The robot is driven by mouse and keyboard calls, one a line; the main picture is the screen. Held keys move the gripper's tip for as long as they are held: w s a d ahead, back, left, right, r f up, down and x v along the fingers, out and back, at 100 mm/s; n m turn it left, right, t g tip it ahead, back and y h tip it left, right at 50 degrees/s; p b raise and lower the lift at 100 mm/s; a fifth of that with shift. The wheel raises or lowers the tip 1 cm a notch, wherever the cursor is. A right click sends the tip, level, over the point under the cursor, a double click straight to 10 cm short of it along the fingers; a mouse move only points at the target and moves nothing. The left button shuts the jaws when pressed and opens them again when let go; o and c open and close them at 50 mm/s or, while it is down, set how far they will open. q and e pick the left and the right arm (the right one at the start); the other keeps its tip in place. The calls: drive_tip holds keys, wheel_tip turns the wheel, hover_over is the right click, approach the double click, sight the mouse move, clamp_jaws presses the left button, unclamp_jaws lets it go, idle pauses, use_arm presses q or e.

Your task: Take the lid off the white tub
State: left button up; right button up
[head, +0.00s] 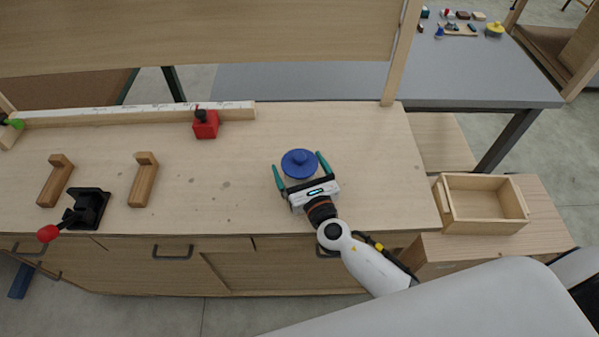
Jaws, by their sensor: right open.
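A round blue lid (299,163) with a central knob sits on the workbench top. The white tub is mostly hidden beneath the lid and behind my gripper; I cannot make out its wall clearly. My right gripper (301,166) reaches in from the lower right. Its two green fingers are spread, one on each side of the lid, and its white palm is just in front of it. I cannot tell whether the fingers touch the lid or tub. My left gripper does not show.
On the workbench (225,190) stand a red block (205,125), two wooden brackets (144,180) (56,181) and a black clamp with a red knob (88,208). A long fence (140,112) runs along the back. An empty wooden box (484,204) stands to the right.

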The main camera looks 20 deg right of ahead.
sight(300, 156)
drive_tip(key=c, duration=1.1)
drive_tip(key=shift+o, duration=0.2)
drive_tip(key=shift+r, duration=0.1)
wheel_tip(300, 156, up, 9)
drive_tip(key=p, duration=0.5)
drive_tip(key=shift+r, duration=0.45)
drive_tip(key=shift+o, duration=1.4)
drive_tip(key=c, duration=0.7)
